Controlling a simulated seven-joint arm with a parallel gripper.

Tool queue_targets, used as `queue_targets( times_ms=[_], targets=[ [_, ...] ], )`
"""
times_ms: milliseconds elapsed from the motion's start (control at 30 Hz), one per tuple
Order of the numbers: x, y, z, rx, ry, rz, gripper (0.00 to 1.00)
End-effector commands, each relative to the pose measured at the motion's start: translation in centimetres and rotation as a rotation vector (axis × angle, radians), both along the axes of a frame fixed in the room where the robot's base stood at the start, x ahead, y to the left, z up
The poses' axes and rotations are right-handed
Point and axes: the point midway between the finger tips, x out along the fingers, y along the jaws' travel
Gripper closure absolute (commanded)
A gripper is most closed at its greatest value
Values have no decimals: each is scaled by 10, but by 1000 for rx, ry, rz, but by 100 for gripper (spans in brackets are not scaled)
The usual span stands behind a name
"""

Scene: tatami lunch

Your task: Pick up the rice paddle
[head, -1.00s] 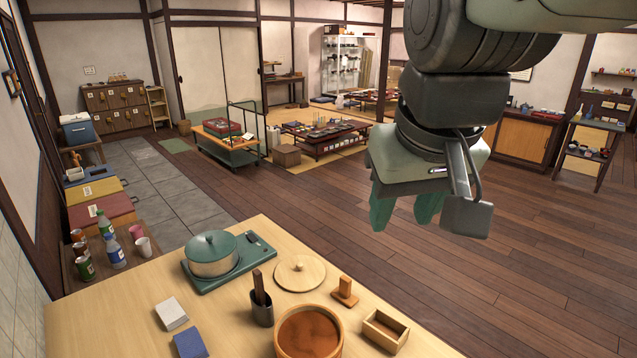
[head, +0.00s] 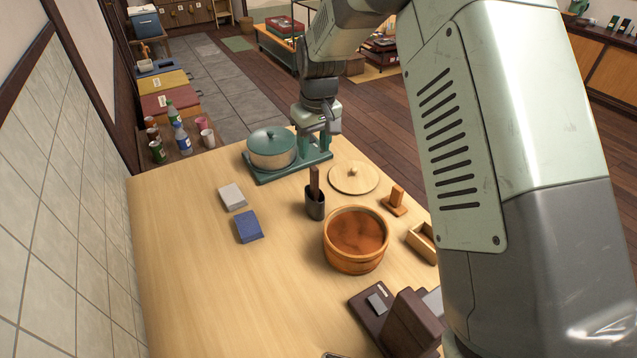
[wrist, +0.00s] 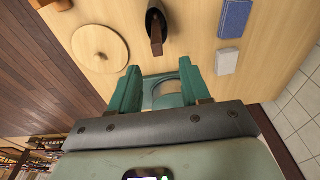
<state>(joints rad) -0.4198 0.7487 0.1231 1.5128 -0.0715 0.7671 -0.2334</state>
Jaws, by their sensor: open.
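The rice paddle (head: 315,181) appears to be the dark brown wooden piece standing upright in a dark grey holder (head: 315,205) on the table; its lower part is hidden inside. In the wrist view the paddle (wrist: 157,45) points toward my gripper, beyond the fingertips, with the holder (wrist: 153,18) behind it. My gripper (head: 316,143) is over the far edge of the table, behind the paddle and beside the green-lidded pot (head: 271,147). Its two green fingers (wrist: 159,76) are apart, with nothing held between them.
The pot sits on a green stove (head: 290,172). A round wooden lid (head: 353,178), a small wooden stand (head: 395,202) and a wooden tub (head: 356,240) are close to the holder. A grey box (head: 232,197) and a blue box (head: 249,227) lie left. The table's left front is clear.

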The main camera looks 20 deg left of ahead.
Motion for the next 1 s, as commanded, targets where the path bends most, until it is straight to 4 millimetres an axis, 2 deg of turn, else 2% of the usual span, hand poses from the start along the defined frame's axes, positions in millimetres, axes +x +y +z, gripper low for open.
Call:
queue_targets(
  times_ms=[200, 467, 700, 800, 1000],
  targets=[
    [3, 2, -36, -2, 4, 0, 53],
    [5, 3, -58, -3, 3, -2, 53],
    [9, 4, -93, -2, 2, -1, 53],
    [10, 5, -101, -2, 2, -1, 53],
    [11, 5, -103, -1, 1, -1, 53]
  ],
)
